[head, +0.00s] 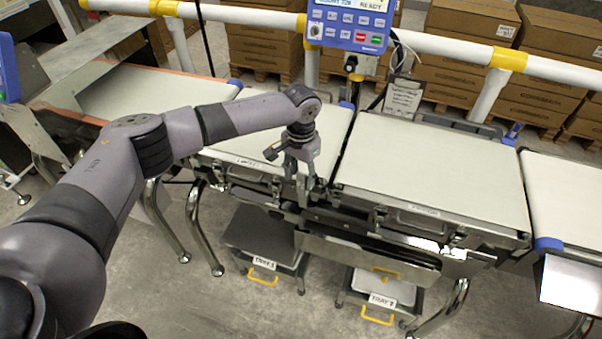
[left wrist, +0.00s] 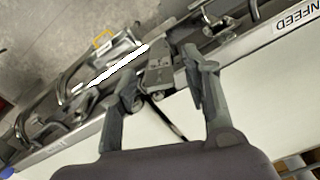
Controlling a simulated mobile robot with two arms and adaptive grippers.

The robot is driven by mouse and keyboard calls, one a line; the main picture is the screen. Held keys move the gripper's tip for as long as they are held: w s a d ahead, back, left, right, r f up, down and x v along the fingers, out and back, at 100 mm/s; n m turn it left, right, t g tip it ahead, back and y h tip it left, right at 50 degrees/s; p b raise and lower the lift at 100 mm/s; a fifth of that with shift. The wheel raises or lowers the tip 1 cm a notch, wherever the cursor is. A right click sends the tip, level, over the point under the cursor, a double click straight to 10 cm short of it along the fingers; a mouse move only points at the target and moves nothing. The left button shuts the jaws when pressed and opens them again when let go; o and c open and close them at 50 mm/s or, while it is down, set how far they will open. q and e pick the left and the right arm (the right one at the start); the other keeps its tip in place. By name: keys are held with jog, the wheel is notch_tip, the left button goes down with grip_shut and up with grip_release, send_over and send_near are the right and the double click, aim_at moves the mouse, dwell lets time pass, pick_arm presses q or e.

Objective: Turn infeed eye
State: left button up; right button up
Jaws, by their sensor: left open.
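My left gripper (head: 303,185) points down at the front edge of the infeed belt (head: 262,130), near the gap beside the weighing section. It also shows in the left wrist view (left wrist: 158,73), with its fingers spread apart. A small dark grey block (left wrist: 160,74), which looks like the infeed eye, lies between the fingertips at the belt's edge. I cannot tell whether the fingers touch it. In the head view the gripper hides it. The INFEED label (left wrist: 297,19) is on the belt's front side. My right gripper does not show.
The weigh belt (head: 435,165) lies right of the gripper. A blue control panel (head: 350,24) stands behind, on a white and yellow rail. Below are Tray 1 (head: 264,264) and Tray 2 (head: 383,300) with yellow handles. Stacked cartons (head: 470,62) stand behind the rail.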

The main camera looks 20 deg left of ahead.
pick_arm(q)
jog(key=shift+c, duration=0.3)
jog(key=shift+r, duration=0.1)
grip_shut()
